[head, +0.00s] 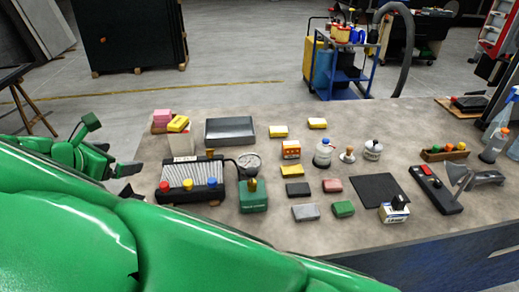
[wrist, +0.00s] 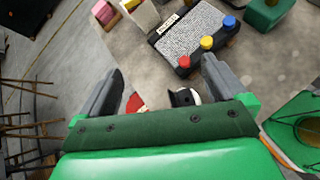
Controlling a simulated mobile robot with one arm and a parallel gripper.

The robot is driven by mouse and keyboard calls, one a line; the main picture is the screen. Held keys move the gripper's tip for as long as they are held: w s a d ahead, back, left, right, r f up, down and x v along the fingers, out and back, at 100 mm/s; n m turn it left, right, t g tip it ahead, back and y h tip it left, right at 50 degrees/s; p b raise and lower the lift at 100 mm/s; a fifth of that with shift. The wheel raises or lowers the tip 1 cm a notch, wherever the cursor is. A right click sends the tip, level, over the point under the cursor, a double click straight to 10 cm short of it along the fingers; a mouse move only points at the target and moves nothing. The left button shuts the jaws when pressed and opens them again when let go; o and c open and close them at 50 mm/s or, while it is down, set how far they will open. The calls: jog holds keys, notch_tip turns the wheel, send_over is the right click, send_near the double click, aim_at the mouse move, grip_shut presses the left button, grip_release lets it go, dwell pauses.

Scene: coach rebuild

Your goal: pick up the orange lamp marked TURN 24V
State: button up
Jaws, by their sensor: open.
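Small coloured domes, among them orange and green ones, sit in a wooden tray (head: 428,154) on the right side of the bench in the head view. No TURN 24V marking is readable, so I cannot tell which piece is the marked lamp. My gripper (wrist: 163,66) is open, with its two dark fingers spread and nothing held between them. It is off the bench's left end, far from the tray. The wrist view does not show the tray.
A ribbed box with red, yellow and blue knobs (head: 190,171) stands near the gripper's side of the bench (head: 250,232). A green block (head: 253,195), an orange-labelled box (head: 291,150), bottles and a black pad (head: 378,189) lie between. A metal-armed device (head: 474,180) stands before the tray.

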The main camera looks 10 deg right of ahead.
jog(key=w+d+f+m+g+y, duration=0.2)
jog(key=w+d+m, duration=0.45)
jog(key=d, duration=0.35)
jog(key=w+d+f+m+g+y, duration=0.1)
jog(key=w+d+f+m+y, duration=0.2)
jog(key=w+d+m, duration=0.55)
jog(key=w+d+r+m+t, duration=0.1)
jog(key=d+r+m+t, duration=0.2)
jog(key=d, duration=0.7)
jog(key=w+d+r+m+h, duration=0.1)
jog(key=w+d+r+m, duration=0.1)
jog(key=d+m, duration=0.55)
jog(key=w+d+r+m+t, duration=0.1)
jog(key=d+r+m+t, duration=0.15)
jog(key=d, duration=0.95)
send_near(292, 144)
jog(key=shift+w+d+f+m, duration=0.1)
jog(key=shift+w+m, duration=0.2)
jog(key=shift+w, duration=0.7)
jog(key=shift+w+f, duration=0.1)
jog(key=shift+f, duration=0.6)
jog(key=shift+a+x, duration=0.2)
jog(key=shift+x, duration=3.55)
jog(key=shift+r, duration=0.1)
jog(key=c, duration=1.1)
